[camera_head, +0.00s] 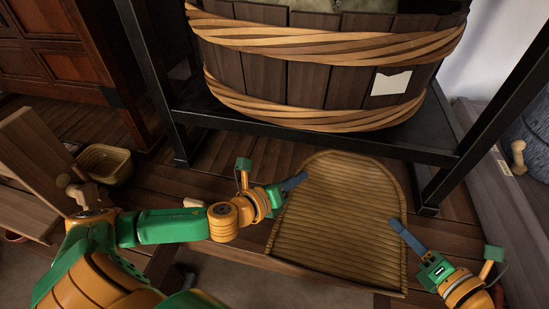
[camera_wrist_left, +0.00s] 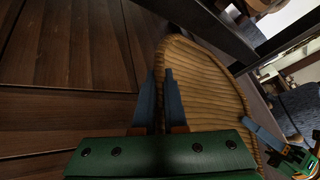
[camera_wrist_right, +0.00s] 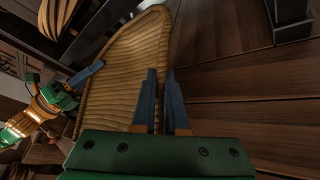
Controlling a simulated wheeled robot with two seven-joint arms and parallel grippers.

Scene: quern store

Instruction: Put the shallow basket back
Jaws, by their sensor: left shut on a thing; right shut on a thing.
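The shallow basket (camera_head: 340,215) is a flat woven tray with a rounded far end, in the middle of the head view in front of the black rack. My left gripper (camera_head: 295,184) is shut on its left rim; the left wrist view shows the rim between the blue fingers (camera_wrist_left: 160,100). My right gripper (camera_head: 402,230) is shut on its right rim; the right wrist view shows the rim at the blue fingers (camera_wrist_right: 160,100). The basket (camera_wrist_left: 205,85) also shows in the left wrist view and the basket (camera_wrist_right: 125,65) in the right wrist view. Its underside is hidden.
A black metal rack (camera_head: 310,140) holds a large wooden tub (camera_head: 300,60) behind the basket. A small basket (camera_head: 105,163) and a wooden cabinet (camera_head: 70,65) stand at the left. A grey wooden chest (camera_head: 490,160) is at the right. Bare plank floor (camera_head: 240,150) shows under the rack.

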